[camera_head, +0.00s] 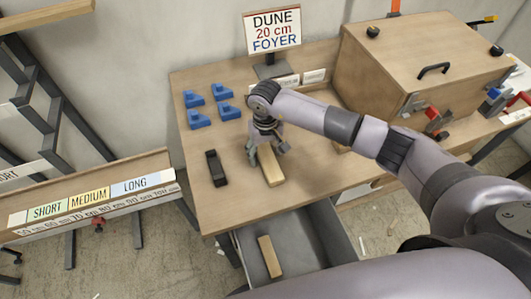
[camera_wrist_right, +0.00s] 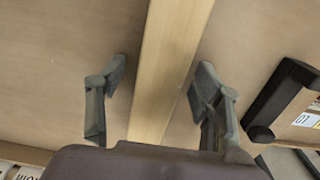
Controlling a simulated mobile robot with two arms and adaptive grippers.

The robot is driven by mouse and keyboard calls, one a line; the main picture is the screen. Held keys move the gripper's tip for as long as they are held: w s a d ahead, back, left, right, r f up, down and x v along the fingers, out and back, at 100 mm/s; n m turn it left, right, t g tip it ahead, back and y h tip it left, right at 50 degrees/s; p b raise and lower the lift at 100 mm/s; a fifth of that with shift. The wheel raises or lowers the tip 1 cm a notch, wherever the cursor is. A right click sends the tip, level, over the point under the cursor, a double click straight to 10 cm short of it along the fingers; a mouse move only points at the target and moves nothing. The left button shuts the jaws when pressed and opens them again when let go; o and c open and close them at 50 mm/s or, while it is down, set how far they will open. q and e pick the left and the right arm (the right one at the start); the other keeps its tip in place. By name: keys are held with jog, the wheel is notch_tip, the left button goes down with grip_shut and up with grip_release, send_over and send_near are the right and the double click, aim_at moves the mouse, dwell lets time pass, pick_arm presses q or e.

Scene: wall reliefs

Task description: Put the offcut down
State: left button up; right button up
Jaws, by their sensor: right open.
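A pale wooden offcut (camera_head: 272,174) lies on the wooden bench top (camera_head: 318,170) in the head view. My right gripper (camera_head: 267,150) is over its far end, which is partly hidden by the fingers. In the right wrist view, the offcut (camera_wrist_right: 170,60) runs between the two open fingers of my right gripper (camera_wrist_right: 162,74), with a gap on each side. A second wooden piece (camera_head: 269,256) lies in the open grey drawer (camera_head: 298,232) below the bench edge. My left gripper is not in view.
Several blue blocks (camera_head: 198,119) and a black tool-like item (camera_head: 216,168) stand left of my right gripper. Behind are a sign (camera_head: 272,31) and a large wooden box (camera_head: 420,60). A rack labelled SHORT, MEDIUM, LONG (camera_head: 90,199) is at the left.

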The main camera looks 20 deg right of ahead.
jog(key=c, duration=1.4)
jog(key=shift+r, duration=0.1)
jog(key=shift+c, duration=0.2)
